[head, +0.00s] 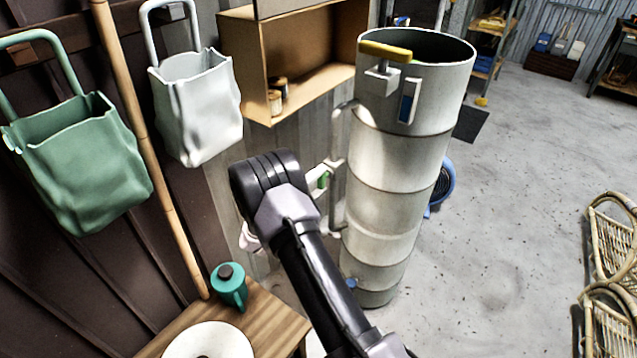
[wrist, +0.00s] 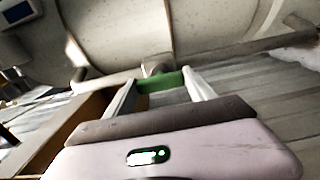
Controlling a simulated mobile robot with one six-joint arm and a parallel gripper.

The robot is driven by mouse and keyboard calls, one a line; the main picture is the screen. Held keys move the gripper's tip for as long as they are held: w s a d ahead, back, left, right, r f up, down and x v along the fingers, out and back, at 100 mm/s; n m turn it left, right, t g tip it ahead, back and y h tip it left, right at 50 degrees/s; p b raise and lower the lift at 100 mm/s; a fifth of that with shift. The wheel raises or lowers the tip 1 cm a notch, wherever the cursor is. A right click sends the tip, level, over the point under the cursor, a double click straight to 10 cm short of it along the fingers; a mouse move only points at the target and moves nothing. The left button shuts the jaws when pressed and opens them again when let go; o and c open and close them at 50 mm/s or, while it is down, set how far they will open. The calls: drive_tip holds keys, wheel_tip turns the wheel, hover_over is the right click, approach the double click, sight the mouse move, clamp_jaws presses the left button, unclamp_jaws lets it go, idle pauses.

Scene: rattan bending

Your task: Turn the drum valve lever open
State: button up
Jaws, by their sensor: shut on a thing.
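The drum (head: 385,160) is a tall, pale grey banded cylinder, open at the top; its curved wall fills the upper part of the wrist view (wrist: 120,30). A grey pipe (head: 338,205) runs along its left side. The green valve lever (wrist: 160,82) sits at this pipe, and a small part of it shows in the head view (head: 323,180). My gripper (wrist: 163,86) is shut on the green lever, with one pale finger at each side of it. My arm hides part of the pipe and drum base in the head view.
A yellow handle (head: 385,51) sticks out at the drum's rim. A wooden wall shelf (head: 243,60) and hanging bags, one white (head: 197,110) and one green (head: 80,165), are at left. A wooden table (head: 275,325) bears a teal can (head: 230,290).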

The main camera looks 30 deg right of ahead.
drive_tip(key=o, duration=1.4)
drive_tip(key=p+v, duration=0.5)
drive_tip(key=v, duration=1.2)
drive_tip(key=shift+s+a, duration=0.15)
drive_tip(key=shift+a, duration=0.05)
